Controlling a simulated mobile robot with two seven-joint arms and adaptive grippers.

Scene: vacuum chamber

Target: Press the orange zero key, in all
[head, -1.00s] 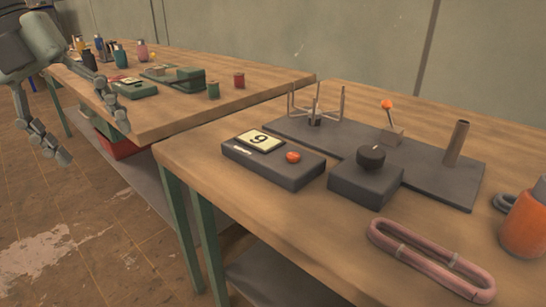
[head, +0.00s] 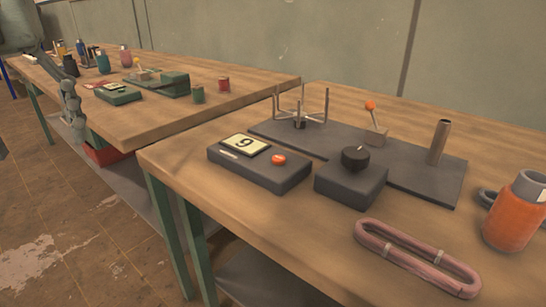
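The orange key (head: 278,159) is a small round button on top of a dark grey box (head: 258,172) on the near table. The same box carries a cream display card (head: 245,145) with one dark digit that looks like a 9. Nothing touches the key. My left gripper (head: 40,144) is at the far left edge, partly cut off, with its fingers spread wide and nothing between them. It is well away from the key, in front of the far table. My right gripper is not in view.
Beside the key box stand a black knob box (head: 351,185), a grey plate (head: 425,180) with posts and an orange-tipped lever (head: 374,120), a pink tube loop (head: 415,258) and an orange bottle (head: 515,212). The far table (head: 150,115) holds small bottles and boxes.

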